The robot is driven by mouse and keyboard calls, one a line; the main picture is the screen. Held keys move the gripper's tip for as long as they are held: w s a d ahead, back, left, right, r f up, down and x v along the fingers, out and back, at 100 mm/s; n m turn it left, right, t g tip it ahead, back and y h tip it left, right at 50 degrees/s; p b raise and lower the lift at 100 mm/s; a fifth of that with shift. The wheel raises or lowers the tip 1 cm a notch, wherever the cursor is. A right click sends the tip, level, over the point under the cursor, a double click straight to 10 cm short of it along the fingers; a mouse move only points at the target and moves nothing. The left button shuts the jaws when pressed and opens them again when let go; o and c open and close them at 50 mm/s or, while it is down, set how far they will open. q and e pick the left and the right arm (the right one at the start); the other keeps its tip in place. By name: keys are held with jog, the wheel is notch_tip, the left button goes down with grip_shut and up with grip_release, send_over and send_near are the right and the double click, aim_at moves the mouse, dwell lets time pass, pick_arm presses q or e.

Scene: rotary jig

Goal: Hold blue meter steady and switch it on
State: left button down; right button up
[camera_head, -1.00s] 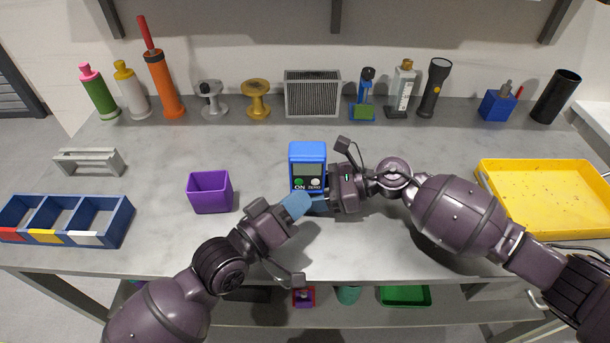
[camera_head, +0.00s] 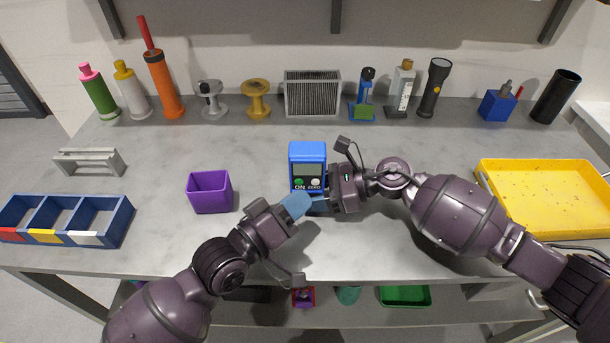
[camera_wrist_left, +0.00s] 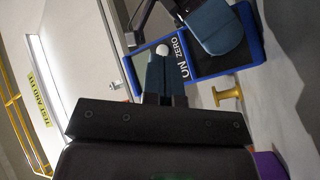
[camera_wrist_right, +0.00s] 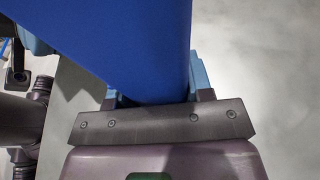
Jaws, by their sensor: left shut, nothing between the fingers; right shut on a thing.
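The blue meter (camera_head: 308,155) stands upright on the grey table, with a grey display, a green button above ON and a white button above ZERO. My right gripper (camera_head: 327,199) is shut on its lower right side. The meter's blue body (camera_wrist_right: 140,45) fills the space between the fingers in the right wrist view. My left gripper (camera_head: 295,204) is shut and empty, low at the meter's front. In the left wrist view, its fingertips (camera_wrist_left: 163,62) cover where the green button lies, beside the white button (camera_wrist_left: 162,50). I cannot tell whether they touch it.
A purple box (camera_head: 210,192) and a blue three-part bin (camera_head: 70,238) stand to the left. A yellow tray (camera_head: 550,232) lies at the right. Bottles, spools, a vent box and a flashlight (camera_head: 435,88) line the back. The table behind the meter is clear.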

pick_arm(q)
jog(key=shift+w, duration=0.1)
dwell(0.3)
jog(key=shift+w, duration=0.4)
jog(key=shift+w, duration=0.2)
dwell(0.5)
jog(key=shift+s, duration=0.7)
jog(key=shift+s, duration=3)
